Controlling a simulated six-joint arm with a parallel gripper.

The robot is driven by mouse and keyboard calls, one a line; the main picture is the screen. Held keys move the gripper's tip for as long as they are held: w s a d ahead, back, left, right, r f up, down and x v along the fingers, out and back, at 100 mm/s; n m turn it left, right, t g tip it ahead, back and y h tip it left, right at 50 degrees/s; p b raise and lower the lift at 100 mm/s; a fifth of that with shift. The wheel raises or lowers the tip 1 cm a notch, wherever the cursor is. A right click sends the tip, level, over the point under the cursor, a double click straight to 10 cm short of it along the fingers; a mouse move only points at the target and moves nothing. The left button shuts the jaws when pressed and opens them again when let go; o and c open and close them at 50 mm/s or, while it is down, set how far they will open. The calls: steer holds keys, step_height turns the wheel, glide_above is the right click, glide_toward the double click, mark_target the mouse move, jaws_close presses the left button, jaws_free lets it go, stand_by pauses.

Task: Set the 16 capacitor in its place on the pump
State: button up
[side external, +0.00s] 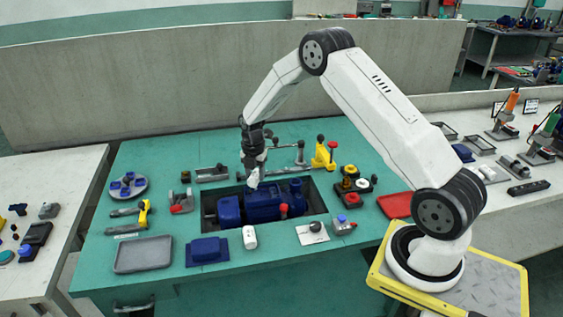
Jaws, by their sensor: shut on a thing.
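The blue pump (262,205) lies in a dark rectangular recess in the green bench. My gripper (254,178) points down above the pump's back edge, left of its middle. It is shut on a small pale part (254,183), tilted and largely hidden by the fingers. The part is too small here to read a marking, so I cannot tell if it is the 16 capacitor, or if it touches the pump. A white cylinder with a reddish mark (249,238) is on the bench in front of the recess.
A grey tray (143,255) and a dark blue block (207,251) are at the front left. A yellow-handled tool (322,157) stands behind the recess. Several knobs on a dark base (352,187) and a red tray (396,205) are to the right.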

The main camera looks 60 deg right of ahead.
mark_target(257, 199)
steer(key=m, duration=0.6)
steer(key=shift+f+m, duration=0.3)
steer(key=shift+f, duration=0.05)
steer(key=m, duration=0.5)
steer(key=shift+f, duration=0.3)
steer(key=shift+f, duration=0.25)
steer(key=shift+f, duration=2.15)
steer(key=shift+f, duration=0.4)
stand_by(2.1)
stand_by(0.6)
steer(key=o, duration=1.1)
steer(key=shift+o, duration=0.2)
